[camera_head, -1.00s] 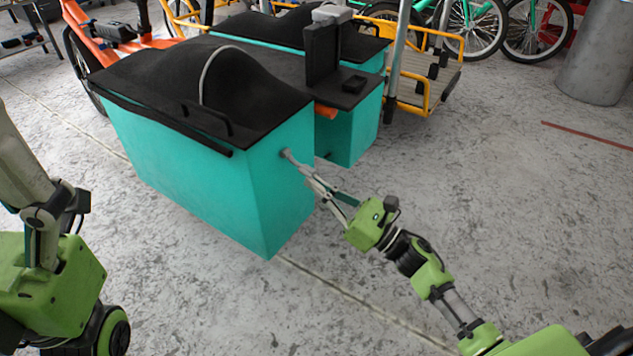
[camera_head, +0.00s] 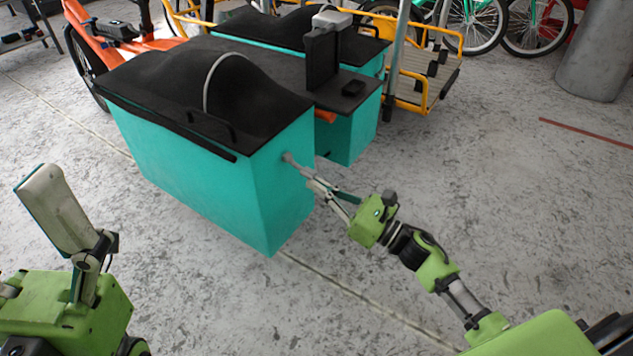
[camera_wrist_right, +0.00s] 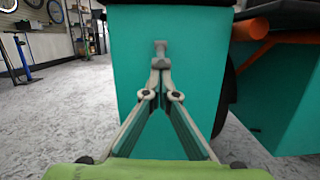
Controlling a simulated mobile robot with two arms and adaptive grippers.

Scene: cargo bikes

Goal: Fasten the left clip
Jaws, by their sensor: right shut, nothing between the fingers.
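The cargo bike's teal box (camera_head: 205,175) has a black cover (camera_head: 185,85) with a pale curved loop. A small grey fitting (camera_head: 289,158), which looks like the clip, sits high on the box's end face. In the right wrist view the fitting (camera_wrist_right: 160,47) is centred straight beyond my fingertips. My right gripper (camera_head: 312,181) is shut, with its tips at or against the fitting; I cannot tell whether they touch. The fingertips (camera_wrist_right: 160,64) meet in the wrist view. Of my left gripper (camera_head: 55,210), one pale finger shows at the left, well away from the box; its opening is unclear.
A second teal box (camera_head: 350,135) stands just behind, with a black upright panel (camera_head: 322,60) above it. A yellow-framed cargo rack (camera_head: 425,75), bicycles and a grey cylinder (camera_head: 595,55) are farther back. The concrete floor in front is clear.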

